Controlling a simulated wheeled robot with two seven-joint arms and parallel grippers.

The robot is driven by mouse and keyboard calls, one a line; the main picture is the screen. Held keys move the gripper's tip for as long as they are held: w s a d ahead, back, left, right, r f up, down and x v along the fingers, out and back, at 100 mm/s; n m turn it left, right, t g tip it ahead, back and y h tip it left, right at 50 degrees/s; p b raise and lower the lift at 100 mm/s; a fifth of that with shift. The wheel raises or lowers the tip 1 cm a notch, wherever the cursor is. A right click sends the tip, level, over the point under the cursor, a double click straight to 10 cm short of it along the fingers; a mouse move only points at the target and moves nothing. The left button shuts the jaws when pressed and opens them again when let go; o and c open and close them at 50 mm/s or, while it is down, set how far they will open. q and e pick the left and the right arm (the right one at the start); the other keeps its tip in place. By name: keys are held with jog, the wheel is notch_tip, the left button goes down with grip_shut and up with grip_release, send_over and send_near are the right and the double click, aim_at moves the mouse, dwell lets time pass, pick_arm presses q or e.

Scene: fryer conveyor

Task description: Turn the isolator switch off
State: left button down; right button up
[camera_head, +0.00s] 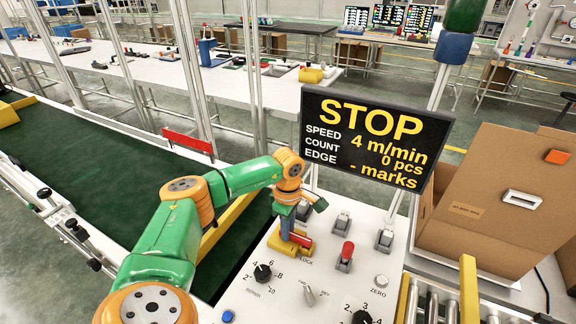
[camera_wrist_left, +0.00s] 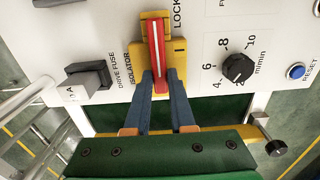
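The isolator switch (camera_wrist_left: 156,50) has a red bar handle on a yellow plate (camera_wrist_left: 178,52), beside the ISOLATOR label on the pale control panel. In the wrist view the bar runs nearly up and down the picture. My left gripper (camera_wrist_left: 161,78) points down at it, with blue fingers on both sides of the bar's lower end and no clear gap. It appears shut on the bar. In the head view the left gripper (camera_head: 292,222) partly hides the switch; the red bar (camera_head: 300,240) shows beside it. My right gripper is not in view.
Close by are a black speed knob (camera_head: 262,272), a red-capped toggle (camera_head: 346,252) and a grey drive fuse switch (camera_wrist_left: 88,78). A STOP display (camera_head: 376,138) stands behind the panel. A cardboard box (camera_head: 490,200) is right; the green belt (camera_head: 90,150) is left.

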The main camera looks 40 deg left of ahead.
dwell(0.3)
pick_arm(q)
jog(key=n, duration=0.8)
jog(key=shift+n, duration=0.3)
jog(key=n, duration=0.4)
jog(key=shift+n+p, duration=0.3)
jog(key=shift+p, duration=0.05)
jog(key=shift+n+p, duration=0.35)
jog(key=shift+n, duration=1.95)
jog(key=c, duration=0.8)
grip_release()
jog(key=shift+o, duration=0.2)
